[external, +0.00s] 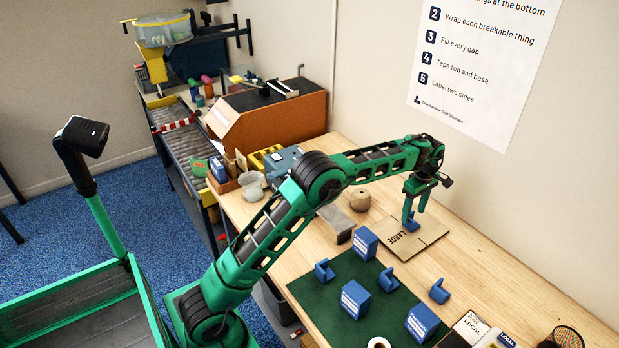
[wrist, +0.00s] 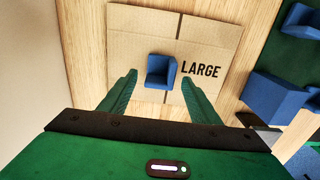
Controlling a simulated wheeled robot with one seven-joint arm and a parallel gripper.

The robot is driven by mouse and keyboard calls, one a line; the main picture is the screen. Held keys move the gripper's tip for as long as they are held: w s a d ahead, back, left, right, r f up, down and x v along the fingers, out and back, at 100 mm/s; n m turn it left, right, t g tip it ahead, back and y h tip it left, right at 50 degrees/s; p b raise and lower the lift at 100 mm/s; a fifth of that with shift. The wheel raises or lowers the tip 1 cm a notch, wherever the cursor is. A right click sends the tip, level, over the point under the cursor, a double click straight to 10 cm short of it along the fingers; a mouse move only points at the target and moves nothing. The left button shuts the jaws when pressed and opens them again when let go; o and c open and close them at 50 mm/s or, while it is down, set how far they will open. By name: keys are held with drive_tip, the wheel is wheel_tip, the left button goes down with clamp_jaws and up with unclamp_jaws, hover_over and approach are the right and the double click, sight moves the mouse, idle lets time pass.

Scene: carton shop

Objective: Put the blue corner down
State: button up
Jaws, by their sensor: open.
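A blue corner (wrist: 161,71) rests on a flat cardboard piece marked LARGE (wrist: 132,50), left of the lettering in the wrist view. The same corner (external: 411,224) shows in the external view below my fingers, on the cardboard (external: 428,243). My gripper (wrist: 161,80) is open, with one green finger on each side of the corner and gaps between. In the external view my gripper (external: 415,209) points down over the cardboard. More blue corners (external: 324,270), (external: 388,280), (external: 439,291) lie on or beside the green mat (external: 318,300).
Several blue boxes (external: 355,299) stand on the mat. A ball of twine (external: 360,199) and a grey bracket-like piece (external: 337,222) lie left of the cardboard. Label cards (external: 470,326) and a dark mesh cup (external: 566,338) are at the front right. The wall is close behind the cardboard.

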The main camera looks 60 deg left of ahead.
wheel_tip(320, 180, up, 9)
drive_tip(key=s+d+r+m, duration=0.2)
drive_tip(key=s+d+m, duration=0.15)
drive_tip(key=s, duration=0.35)
drive_tip(key=s+d+r+m, duration=0.2)
drive_tip(key=s+m, duration=0.2)
drive_tip(key=s, duration=0.3)
drive_tip(key=s+d+f+m, duration=0.2)
drive_tip(key=s+m, duration=0.4)
drive_tip(key=s, duration=0.8)
drive_tip(key=s+d+f+m, duration=0.2)
drive_tip(key=s+m, duration=0.3)
drive_tip(key=s, duration=0.9)
drive_tip(key=s+a+f+m, duration=0.1)
drive_tip(key=s+f+m, duration=0.2)
drive_tip(key=s, duration=0.5)
drive_tip(key=s+a+f+m, duration=0.1)
drive_tip(key=s+f+m, duration=0.2)
drive_tip(key=s+f, duration=0.2)
drive_tip(key=s, duration=0.3)
drive_tip(key=shift+o, duration=0.5)
drive_tip(key=shift+f, duration=0.1)
